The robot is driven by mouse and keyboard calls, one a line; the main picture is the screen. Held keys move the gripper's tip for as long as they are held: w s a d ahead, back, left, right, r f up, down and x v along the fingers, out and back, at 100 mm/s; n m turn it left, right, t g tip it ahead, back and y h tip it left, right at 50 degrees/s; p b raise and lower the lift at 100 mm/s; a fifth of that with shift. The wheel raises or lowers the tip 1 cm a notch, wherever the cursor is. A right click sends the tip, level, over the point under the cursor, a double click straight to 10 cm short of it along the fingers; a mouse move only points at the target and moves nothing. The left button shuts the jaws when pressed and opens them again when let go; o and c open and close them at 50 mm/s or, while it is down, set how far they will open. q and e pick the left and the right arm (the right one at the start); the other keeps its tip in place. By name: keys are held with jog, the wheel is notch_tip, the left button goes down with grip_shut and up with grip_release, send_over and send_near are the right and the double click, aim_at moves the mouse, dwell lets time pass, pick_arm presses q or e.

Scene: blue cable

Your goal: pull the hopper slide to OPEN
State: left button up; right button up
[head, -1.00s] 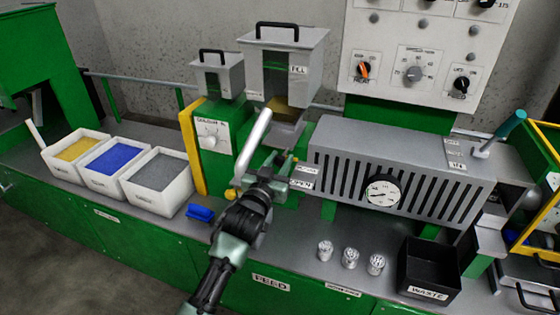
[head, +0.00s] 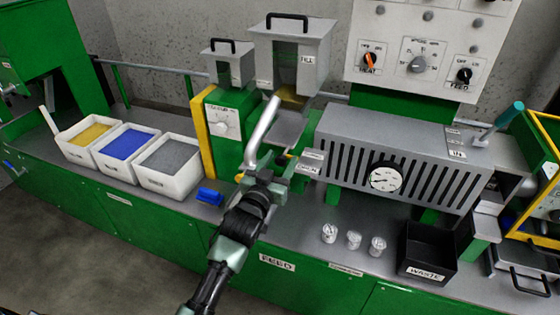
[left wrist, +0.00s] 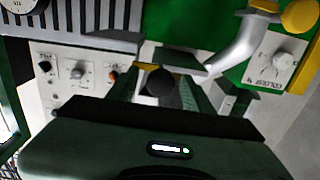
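The grey feed hopper (head: 290,65) with a black lid handle stands behind my left gripper in the head view. A grey sloping plate (head: 288,128) shows below it; I cannot tell whether it belongs to the slide. An OPEN label (head: 308,170) is just right of the gripper. My left gripper (head: 280,168) is in front of the hopper's lower part, beside a bent silver tube (head: 262,130). In the left wrist view its fingers (left wrist: 160,92) stand apart, with a dark round knob (left wrist: 160,80) between them. Contact with the knob is unclear. My right gripper is out of view.
White bins of yellow, blue and grey material (head: 168,168) stand at left. A slotted grey heater box with a gauge (head: 384,178) is at right. Clear cups (head: 354,240) and a black WASTE bin (head: 428,250) sit in front. The silver tube crowds the gripper.

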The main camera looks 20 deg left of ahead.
pick_arm(q)
jog(key=s+b, duration=0.1)
jog(key=s, duration=0.6)
jog(key=shift+s+a, duration=0.15)
jog(key=shift+s, duration=0.25)
